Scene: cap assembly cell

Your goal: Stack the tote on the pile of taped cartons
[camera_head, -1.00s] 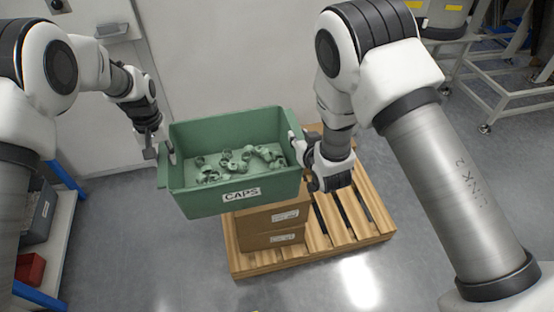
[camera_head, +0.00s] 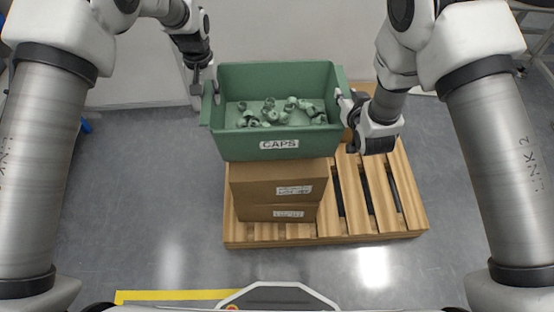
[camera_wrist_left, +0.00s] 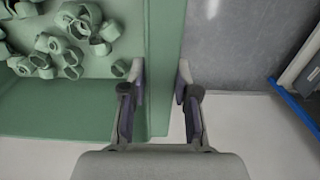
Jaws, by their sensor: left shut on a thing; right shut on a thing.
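The green tote (camera_head: 240,148), marked CAPS and holding several pale green caps (camera_head: 280,112), is above the taped cartons (camera_head: 262,185) in the head view. The cartons are brown, stacked on a pallet, and the tote hides their top. I cannot tell whether the tote touches them. My left gripper (camera_head: 208,88) is shut on the tote's left rim; in the left wrist view its fingers (camera_wrist_left: 160,88) straddle the green rim (camera_wrist_left: 162,50). My right gripper (camera_head: 346,106) is shut on the tote's right rim, its fingertips partly hidden.
The wooden pallet (camera_head: 355,232) has bare slats to the right of the cartons. Another brown carton (camera_head: 364,89) shows partly behind my right gripper. A pale wall or cabinet (camera_head: 285,30) stands behind. Grey floor (camera_head: 150,200) is clear on the left, with yellow tape (camera_head: 160,296) in front.

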